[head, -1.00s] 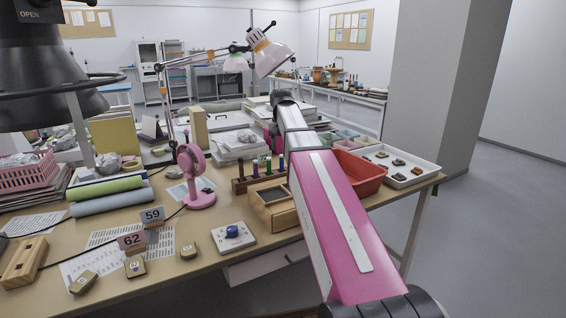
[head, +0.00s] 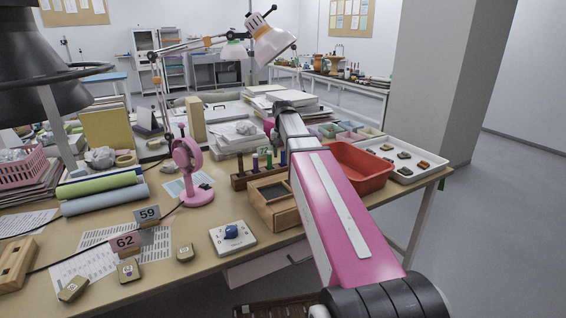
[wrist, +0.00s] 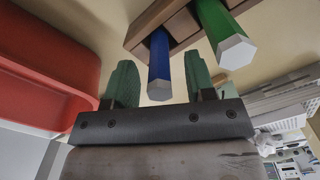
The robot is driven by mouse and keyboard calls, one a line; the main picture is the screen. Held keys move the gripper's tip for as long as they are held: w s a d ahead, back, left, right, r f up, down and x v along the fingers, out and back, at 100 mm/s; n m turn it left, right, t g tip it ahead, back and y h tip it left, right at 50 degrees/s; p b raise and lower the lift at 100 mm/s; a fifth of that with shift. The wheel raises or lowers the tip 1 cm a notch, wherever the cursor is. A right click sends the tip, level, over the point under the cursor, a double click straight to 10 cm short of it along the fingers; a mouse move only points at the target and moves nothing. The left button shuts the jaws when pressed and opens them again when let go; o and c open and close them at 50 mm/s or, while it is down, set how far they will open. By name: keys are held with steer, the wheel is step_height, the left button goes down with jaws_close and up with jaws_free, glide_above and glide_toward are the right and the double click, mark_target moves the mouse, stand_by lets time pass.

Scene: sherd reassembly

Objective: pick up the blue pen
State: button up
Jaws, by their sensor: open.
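The blue pen (wrist: 159,66) stands in a brown wooden rack (wrist: 160,16), seen close up in the wrist view with its flat end towards me. My gripper (wrist: 159,77) is open, with one green finger on each side of the blue pen. I see gaps between the pen and the fingers, and nothing is gripped. A green pen (wrist: 222,34) stands beside it in the rack, just right of the right finger. In the head view the rack (head: 240,183) stands left of my pink arm, which hides my gripper.
A red tray (head: 361,181) lies right of my arm and fills the left of the wrist view (wrist: 45,70). A wooden box (head: 288,213) sits in front of the rack. White trays and stacked papers lie behind.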

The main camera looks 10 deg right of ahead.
step_height(320, 180, down, 2)
steer(key=shift+f, duration=0.15)
jaws_close()
